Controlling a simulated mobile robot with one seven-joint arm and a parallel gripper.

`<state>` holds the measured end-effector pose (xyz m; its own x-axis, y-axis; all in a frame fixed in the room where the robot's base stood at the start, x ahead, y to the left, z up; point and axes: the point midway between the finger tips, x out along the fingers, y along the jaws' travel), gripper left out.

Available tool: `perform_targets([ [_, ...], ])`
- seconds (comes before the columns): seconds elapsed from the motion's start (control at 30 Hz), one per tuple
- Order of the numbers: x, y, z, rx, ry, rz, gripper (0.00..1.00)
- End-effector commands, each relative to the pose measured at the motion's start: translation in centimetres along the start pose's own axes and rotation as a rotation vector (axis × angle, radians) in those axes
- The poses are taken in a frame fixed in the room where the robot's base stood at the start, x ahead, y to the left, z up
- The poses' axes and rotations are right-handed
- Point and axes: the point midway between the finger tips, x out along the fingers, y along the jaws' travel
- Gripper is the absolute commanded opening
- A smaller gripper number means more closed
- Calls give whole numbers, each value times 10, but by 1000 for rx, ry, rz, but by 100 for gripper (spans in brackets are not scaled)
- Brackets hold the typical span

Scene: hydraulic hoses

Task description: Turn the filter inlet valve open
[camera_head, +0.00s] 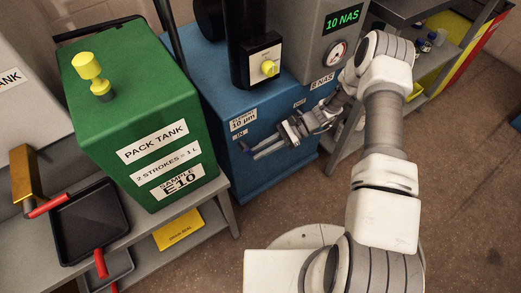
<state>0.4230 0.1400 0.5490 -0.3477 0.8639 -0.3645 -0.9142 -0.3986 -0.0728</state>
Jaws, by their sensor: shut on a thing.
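The blue filter unit (221,99) stands in the middle of the head view, with a small "IN" label (241,135) on its front below a "10 µm" label. The filter inlet valve (247,148) is at the front face just below the "IN" label. My gripper (270,144) reaches in from the right, low in front of this face, and is shut on the valve's handle. The fingers and handle overlap and are small here, so the handle's exact angle cannot be told.
A green pack tank (135,110) with a yellow knob stands left of the filter unit on a grey bench. A black tray (88,225) with a red handle lies at the lower left. A display reading "10 NAS" (343,20) and a gauge (336,53) are above my gripper. Floor is clear at right.

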Motion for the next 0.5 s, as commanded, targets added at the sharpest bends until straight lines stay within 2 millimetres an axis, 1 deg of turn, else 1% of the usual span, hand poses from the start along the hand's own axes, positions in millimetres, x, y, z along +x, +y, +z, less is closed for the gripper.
perform_targets([
  [0.13, 1, 1, 0, 1, -1, 2, 0],
  [0.17, 1, 1, 0, 1, -1, 2, 24],
  [0.2, 1, 1, 0, 0, 0, 2, 30],
  [0.5, 0, 0, 1, 0, 0, 1, 30],
])
